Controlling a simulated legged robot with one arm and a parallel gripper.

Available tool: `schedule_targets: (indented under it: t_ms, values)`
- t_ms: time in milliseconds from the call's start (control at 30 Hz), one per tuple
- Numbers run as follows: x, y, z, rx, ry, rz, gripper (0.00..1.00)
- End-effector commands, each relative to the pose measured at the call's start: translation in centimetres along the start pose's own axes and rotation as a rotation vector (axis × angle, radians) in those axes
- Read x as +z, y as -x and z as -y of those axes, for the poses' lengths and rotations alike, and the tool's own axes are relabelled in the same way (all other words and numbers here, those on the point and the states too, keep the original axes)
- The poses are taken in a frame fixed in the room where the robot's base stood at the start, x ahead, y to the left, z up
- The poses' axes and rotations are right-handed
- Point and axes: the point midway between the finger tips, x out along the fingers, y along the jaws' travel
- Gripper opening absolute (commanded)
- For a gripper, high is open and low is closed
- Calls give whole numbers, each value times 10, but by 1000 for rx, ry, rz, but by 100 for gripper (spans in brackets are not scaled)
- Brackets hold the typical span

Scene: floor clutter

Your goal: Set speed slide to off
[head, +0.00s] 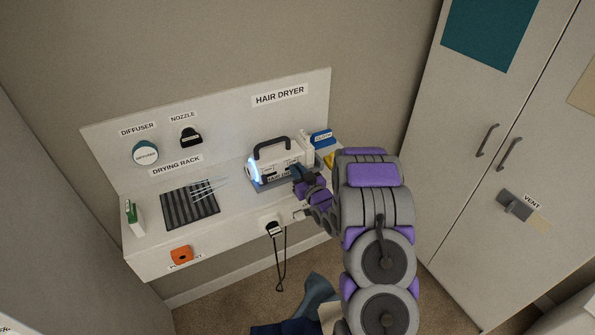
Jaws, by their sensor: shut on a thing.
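The white hair dryer (267,163) with a dark carry handle sits in a grey cradle on the white counter, below the HAIR DRYER sign. A blue-white glow shows at its left end. My gripper (297,171) reaches in from the right and is at the dryer's front face, near its right end. It is shut on a small part there, which appears to be the speed slide. The slide and its setting are hidden by the fingers or too small to read.
A diffuser (145,153) and a nozzle (190,138) are on the back panel. A drying rack (175,211), a green-and-white box (134,217) and an orange item (181,255) are left. A corded plug (275,229) hangs at the front edge. Cabinet doors (484,190) stand right.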

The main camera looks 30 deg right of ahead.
Motion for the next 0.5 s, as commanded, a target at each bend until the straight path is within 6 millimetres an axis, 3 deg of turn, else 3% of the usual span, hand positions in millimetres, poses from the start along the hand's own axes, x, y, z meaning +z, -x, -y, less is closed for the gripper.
schedule_targets:
  t_ms: [200, 500]
  values:
    - [0, 0, 2, 0, 0, 0, 0]
    - [0, 0, 25, 0, 0, 0, 0]
